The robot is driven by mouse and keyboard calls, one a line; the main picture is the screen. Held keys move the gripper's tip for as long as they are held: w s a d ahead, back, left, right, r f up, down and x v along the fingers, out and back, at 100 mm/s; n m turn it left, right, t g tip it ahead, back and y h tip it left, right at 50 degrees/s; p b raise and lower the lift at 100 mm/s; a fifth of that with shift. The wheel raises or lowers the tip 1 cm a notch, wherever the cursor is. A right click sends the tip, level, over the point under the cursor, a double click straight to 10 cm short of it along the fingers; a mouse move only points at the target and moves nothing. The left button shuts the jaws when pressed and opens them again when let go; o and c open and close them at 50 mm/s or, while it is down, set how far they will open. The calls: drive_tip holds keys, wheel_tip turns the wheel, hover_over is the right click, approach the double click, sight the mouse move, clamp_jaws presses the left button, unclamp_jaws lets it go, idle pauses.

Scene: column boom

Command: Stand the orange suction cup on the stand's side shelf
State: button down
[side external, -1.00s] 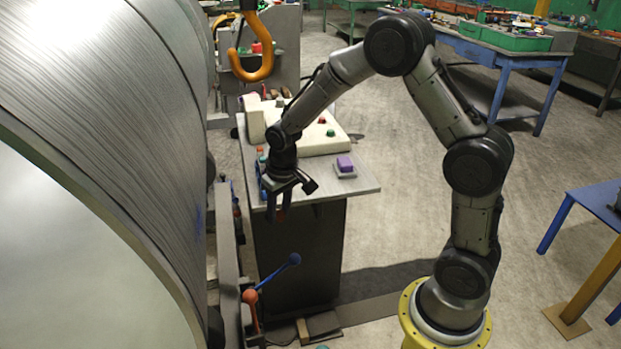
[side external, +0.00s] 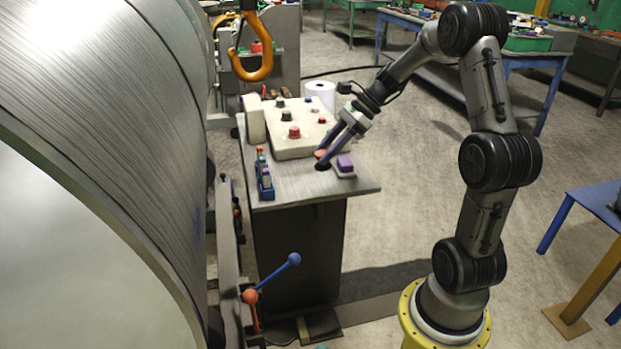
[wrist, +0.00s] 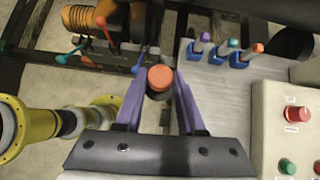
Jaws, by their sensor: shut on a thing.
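The orange suction cup (wrist: 160,79) has an orange top over a dark body. In the wrist view it sits between the tips of my purple-fingered gripper (wrist: 161,88), which is shut on it. In the side view the cup (side external: 320,154) and my gripper (side external: 327,158) show in front of the cream control box, left of a purple block. The stand has a grey top (side external: 290,183), also at right in the wrist view (wrist: 215,85). I cannot tell whether the cup touches a surface. Which part is the side shelf is unclear.
A blue rack (side external: 265,183) with coloured-topped pieces stands on the left of the grey top. The purple block (side external: 345,164) is on the right. The control box (side external: 302,136) has raised buttons. An orange hook (side external: 251,62) hangs behind; a large metal drum (side external: 90,130) fills the left.

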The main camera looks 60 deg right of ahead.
drive_tip(key=shift+m+t+y, duration=0.4)
drive_tip(key=shift+t, duration=0.4)
drive_tip(key=w+d+f, duration=0.4)
drive_tip(key=w+f, duration=0.1)
drive_tip(key=w+d+f, duration=0.4)
drive_tip(key=w+d, duration=0.1)
drive_tip(key=shift+w+d+f, duration=0.25)
drive_tip(key=shift+f, duration=0.15)
drive_tip(key=shift+w+d+f, duration=0.1)
drive_tip(key=shift+w+f, duration=0.05)
drive_tip(key=shift+f, duration=1.5)
drive_tip(key=c, duration=0.5)
unclamp_jaws()
drive_tip(key=shift+f, duration=0.1)
